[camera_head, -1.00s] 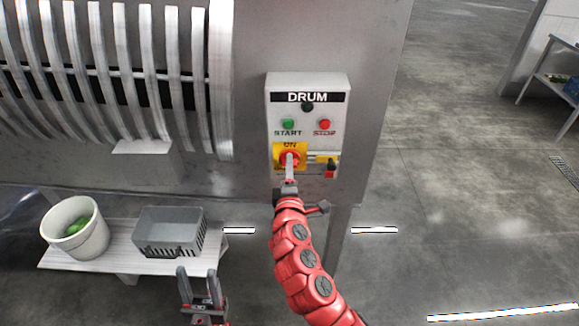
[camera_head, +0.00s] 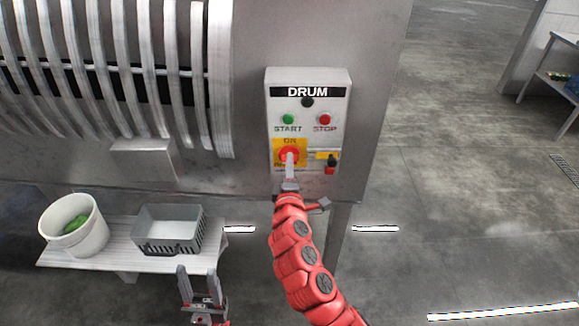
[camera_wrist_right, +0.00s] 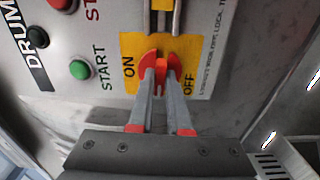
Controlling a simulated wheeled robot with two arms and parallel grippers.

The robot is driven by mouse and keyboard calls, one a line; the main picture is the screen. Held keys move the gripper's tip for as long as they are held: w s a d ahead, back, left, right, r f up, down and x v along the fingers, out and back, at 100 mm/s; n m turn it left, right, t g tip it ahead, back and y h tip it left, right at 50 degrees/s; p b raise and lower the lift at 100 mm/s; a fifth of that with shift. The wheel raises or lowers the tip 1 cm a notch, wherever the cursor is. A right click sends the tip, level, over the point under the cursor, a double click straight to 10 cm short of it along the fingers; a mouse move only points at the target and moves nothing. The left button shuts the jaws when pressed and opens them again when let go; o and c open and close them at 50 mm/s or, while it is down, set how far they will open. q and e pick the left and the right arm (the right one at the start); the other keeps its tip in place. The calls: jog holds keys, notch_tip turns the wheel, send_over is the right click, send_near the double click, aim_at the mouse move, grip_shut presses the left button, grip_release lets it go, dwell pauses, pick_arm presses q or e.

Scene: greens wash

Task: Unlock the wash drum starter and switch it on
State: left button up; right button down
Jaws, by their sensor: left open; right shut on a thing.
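The drum starter is a grey control box (camera_head: 309,180) labelled DRUM, with a green START button (camera_head: 288,119) and a red STOP button (camera_head: 324,119). Below is a red rotary switch (camera_wrist_right: 160,63) on a yellow ON/OFF plate (camera_wrist_right: 132,47); which way its handle points is unclear. My right gripper (camera_wrist_right: 160,85) is shut on the switch handle, and its fingers hide part of the plate in the head view. A small red and black padlock-like piece (camera_head: 331,167) sits right of the switch, by a yellow hasp (camera_head: 327,155). My left gripper (camera_head: 200,285) is open and empty, low and left.
A ribbed metal drum (camera_head: 120,75) fills the upper left. A low bench (camera_head: 115,256) holds a white bucket (camera_head: 88,238) with something green inside and a grey basket (camera_head: 170,230). The floor at right is open; a shelf (camera_head: 550,80) stands far right.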

jog(key=shift+f+m+b, duration=0.2)
jog(key=shift+m+b, duration=8.5)
jog(key=shift+b, duration=5.1)
jog(key=c, duration=0.9)
grip_release()
jog(key=shift+r, duration=0.15)
jog(key=shift+o, duration=0.2)
